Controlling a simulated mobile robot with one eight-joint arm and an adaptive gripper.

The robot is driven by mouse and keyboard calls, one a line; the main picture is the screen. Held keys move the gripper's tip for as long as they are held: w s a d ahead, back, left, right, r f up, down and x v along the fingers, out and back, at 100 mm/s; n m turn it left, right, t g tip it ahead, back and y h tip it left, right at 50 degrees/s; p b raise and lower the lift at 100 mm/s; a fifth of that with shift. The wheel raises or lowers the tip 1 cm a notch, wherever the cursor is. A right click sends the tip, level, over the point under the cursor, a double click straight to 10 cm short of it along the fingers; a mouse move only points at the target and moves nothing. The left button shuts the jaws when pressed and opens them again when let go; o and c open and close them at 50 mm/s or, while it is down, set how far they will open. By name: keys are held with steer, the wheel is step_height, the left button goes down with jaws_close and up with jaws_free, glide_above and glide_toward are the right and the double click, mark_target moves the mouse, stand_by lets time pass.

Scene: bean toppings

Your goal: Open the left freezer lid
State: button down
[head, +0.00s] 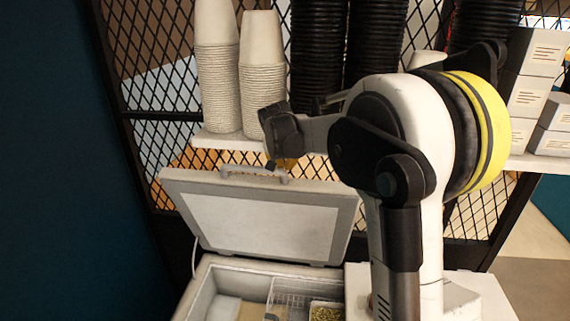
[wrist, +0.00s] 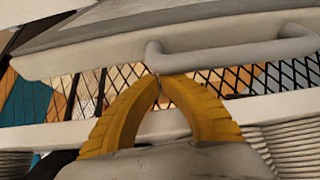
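The left freezer lid (head: 262,226) stands raised and tilted back behind the open freezer box (head: 200,287) in the head view. Its grey handle (head: 232,171) runs along the lid's top edge. My gripper (head: 285,164) is at the handle's right end in the head view, partly hidden by my arm. In the wrist view, the yellow fingers of my gripper (wrist: 161,80) come together at their tips, right beside one bend of the handle (wrist: 235,56). I see nothing held between them. Whether the tips touch the handle is unclear.
A shelf (head: 225,141) behind the lid holds stacked paper cups (head: 216,80) and black cup stacks (head: 318,60). White boxes (head: 540,55) stand at right. A black mesh panel (head: 150,100) is behind.

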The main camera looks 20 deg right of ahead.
steer(key=s+a+f+t+h+b, duration=0.1)
steer(key=s+a+f+b, duration=0.4)
steer(key=s, duration=0.6)
steer(key=a+t, duration=0.1)
steer(key=a, duration=0.1)
steer(key=shift+s+a, duration=0.25)
steer(key=shift+a, duration=0.1)
steer(key=shift+r, duration=0.1)
